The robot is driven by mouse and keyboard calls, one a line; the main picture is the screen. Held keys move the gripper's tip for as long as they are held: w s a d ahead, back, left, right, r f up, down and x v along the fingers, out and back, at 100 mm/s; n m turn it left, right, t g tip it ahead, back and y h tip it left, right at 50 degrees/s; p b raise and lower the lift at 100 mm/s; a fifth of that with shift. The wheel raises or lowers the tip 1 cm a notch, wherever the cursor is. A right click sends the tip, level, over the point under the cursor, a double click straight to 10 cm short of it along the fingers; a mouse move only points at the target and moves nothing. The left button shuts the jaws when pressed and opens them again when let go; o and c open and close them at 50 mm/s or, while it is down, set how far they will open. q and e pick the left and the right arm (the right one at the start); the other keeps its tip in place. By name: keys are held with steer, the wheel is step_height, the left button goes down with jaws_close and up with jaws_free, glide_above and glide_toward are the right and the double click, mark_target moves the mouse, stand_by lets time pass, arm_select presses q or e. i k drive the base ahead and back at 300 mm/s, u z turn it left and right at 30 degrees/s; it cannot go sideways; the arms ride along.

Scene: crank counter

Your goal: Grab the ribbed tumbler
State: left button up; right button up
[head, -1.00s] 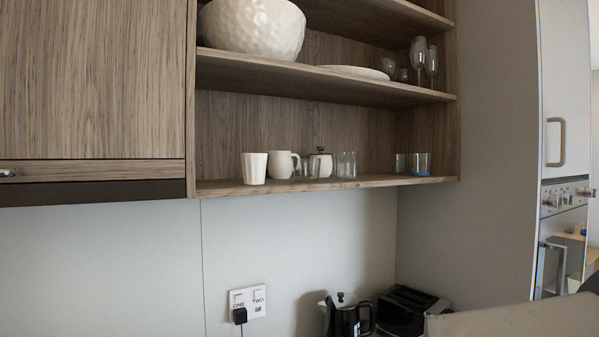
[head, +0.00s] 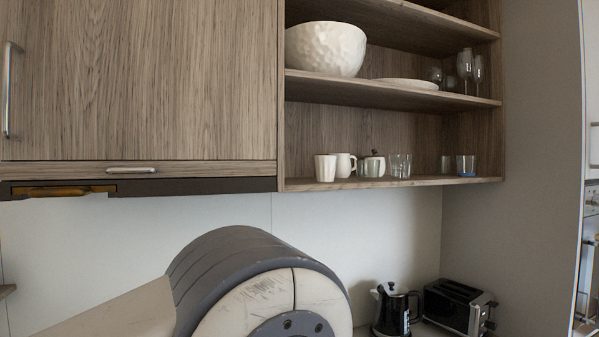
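Several cups and glasses stand in a row on the lowest open shelf (head: 420,182). At the left end is a white handleless tumbler (head: 325,168), seemingly with faint vertical facets. Clear glasses with vertical lines (head: 400,166) stand further right, past a white mug (head: 344,165) and a small lidded pot (head: 376,160). I cannot tell for certain which of these is the ribbed tumbler. Neither gripper is in view. A large joint of my own arm fills the bottom middle, below the shelf and apart from the cups.
A glass with blue at its base (head: 466,165) stands at the shelf's right end. Above are a white bowl (head: 326,49), a plate (head: 408,84) and stemmed glasses (head: 471,70). A closed cabinet door (head: 140,80) is left. A kettle (head: 392,311) and toaster (head: 457,307) stand below.

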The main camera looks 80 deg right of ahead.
mark_target(399, 163)
steer(key=u, duration=0.4)
steer(key=k, duration=1.35)
steer(key=z, duration=1.9)
